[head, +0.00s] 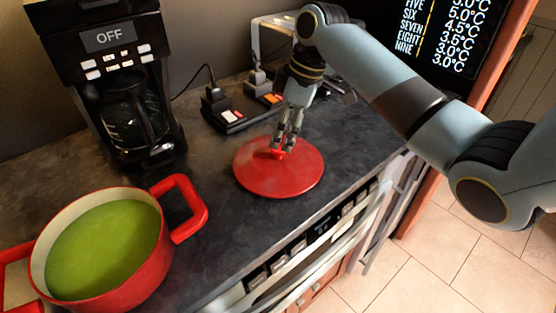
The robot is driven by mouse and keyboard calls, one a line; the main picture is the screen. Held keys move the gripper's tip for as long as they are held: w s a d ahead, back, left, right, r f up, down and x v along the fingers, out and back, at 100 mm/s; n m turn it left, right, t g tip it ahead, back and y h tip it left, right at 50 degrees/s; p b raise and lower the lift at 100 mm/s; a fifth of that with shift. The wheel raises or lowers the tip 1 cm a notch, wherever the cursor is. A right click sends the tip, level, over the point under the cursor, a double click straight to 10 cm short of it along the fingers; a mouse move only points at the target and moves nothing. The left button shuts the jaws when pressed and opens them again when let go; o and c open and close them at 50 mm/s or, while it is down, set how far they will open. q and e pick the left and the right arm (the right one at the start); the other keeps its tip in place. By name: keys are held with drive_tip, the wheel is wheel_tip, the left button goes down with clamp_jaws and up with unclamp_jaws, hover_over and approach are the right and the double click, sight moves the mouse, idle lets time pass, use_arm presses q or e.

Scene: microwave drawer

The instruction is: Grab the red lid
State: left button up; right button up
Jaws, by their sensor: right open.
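The red lid (270,181) is a round disc lying flat on the dark countertop, near the middle of the head view. Its small knob (276,154) shows at the top. My right gripper (283,148) points down over the lid with its fingertips at the knob. The fingers are open. I cannot tell whether they touch the knob, which they partly hide. My left gripper is not in view.
A red pot (125,281) with green contents stands at the lower left, its handle toward the lid. A black coffee maker (115,85) stands behind it. A black power strip (231,117) lies behind the lid. The counter's front edge lies to the right.

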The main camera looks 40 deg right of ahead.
sight(280, 146)
drive_tip(key=x, duration=0.5)
drive_tip(key=shift+s+d+p, duration=0.15)
drive_tip(key=shift+s+p, duration=0.05)
drive_tip(key=shift+p, duration=0.15)
clamp_jaws()
